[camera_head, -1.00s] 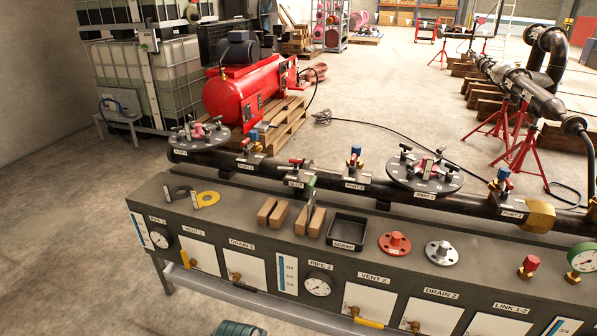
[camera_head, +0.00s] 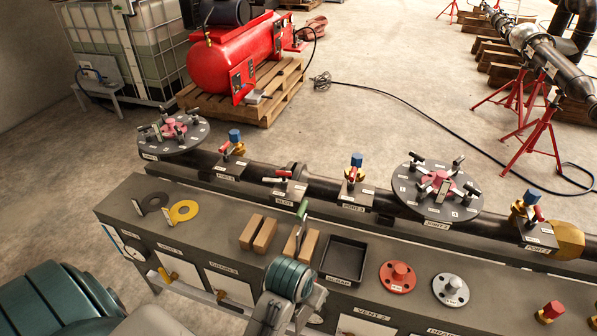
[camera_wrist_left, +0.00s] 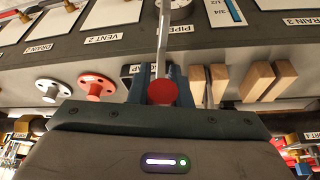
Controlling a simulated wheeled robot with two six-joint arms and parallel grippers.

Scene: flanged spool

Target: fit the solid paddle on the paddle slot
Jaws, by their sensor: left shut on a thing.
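My left gripper (camera_wrist_left: 163,80) is shut on a thin grey piece (camera_wrist_left: 163,35) with a round red part (camera_wrist_left: 163,92) between the fingers. I cannot tell from its shape whether it is the solid paddle. In the head view my left wrist (camera_head: 290,279) is in front of the bench's near edge, and its fingers are not clear. The slot fixture (camera_head: 290,190) is on the pipe behind the blocks. My right gripper is out of view.
The left pair of wooden blocks (camera_head: 258,233) is empty. A black scrap tray (camera_head: 345,257), a red flange (camera_head: 397,277) and a grey flange (camera_head: 450,289) are to the right. Round clamped joints (camera_head: 438,190) rise along the pipe.

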